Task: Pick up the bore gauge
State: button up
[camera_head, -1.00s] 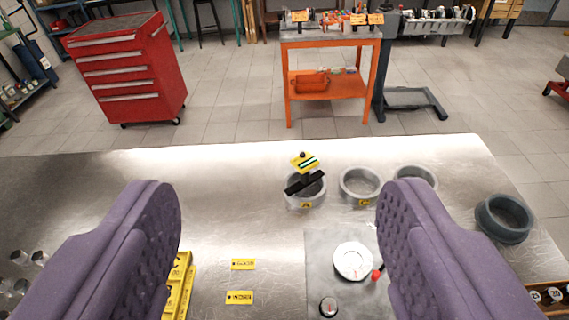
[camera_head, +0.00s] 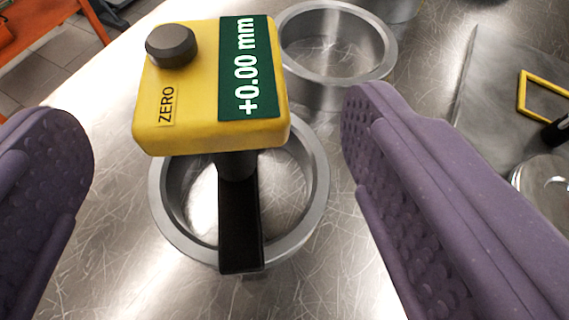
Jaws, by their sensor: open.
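The bore gauge (camera_head: 190,100) has a yellow head with a dark knob, a "ZERO" label and a green display reading "+0.00 mm". Its black stem and crossbar (camera_head: 240,225) run below the head, over a grey metal ring (camera_head: 318,175) on the steel table. The crossbar appears to lie across the ring's rim. My gripper (camera_head: 220,150) is open, with one purple finger at the left and one at the right. The gauge head is between them in the picture, with gaps on both sides. Nothing is held.
A second grey ring (camera_head: 388,62) stands close behind the gauge's ring. A grey plate (camera_head: 480,110) at the right bears a yellow frame (camera_head: 522,92) and a round clear or silvery piece (camera_head: 545,180). Bare steel tabletop (camera_head: 110,210) shows around the ring.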

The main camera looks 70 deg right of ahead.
aim_at(226, 35)
jog(key=shift+w+d+f, duration=0.1)
jog(key=shift+d+f, duration=0.1)
jog(key=shift+f, duration=0.15)
jog(key=b+x, duration=0.2)
jog(key=x, duration=0.5)
jog(key=shift+w+d+r+b, duration=0.15)
jog(key=shift+w+b, duration=0.1)
jog(key=shift+b, duration=0.15)
jog(key=shift+r, duration=0.1)
jog(key=c, duration=1.6)
jog(key=shift+o, duration=0.2)
jog(key=shift+r+p, duration=0.4)
jog(key=shift+r, duration=0.15)
jog(key=r, duration=0.1)
jog(key=r+p, duration=0.1)
jog(key=shift+s+r+p, duration=0.3)
jog(key=shift+s+r, duration=0.05)
jog(key=shift+s, duration=0.05)
jog(key=s+a+r+p, duration=0.1)
jog(key=s+r+p, duration=0.2)
jog(key=s, duration=1.2)
jog(key=shift+r, duration=0.6)
jog(key=shift+s+a, duration=0.1)
jog(key=shift+s, duration=0.1)
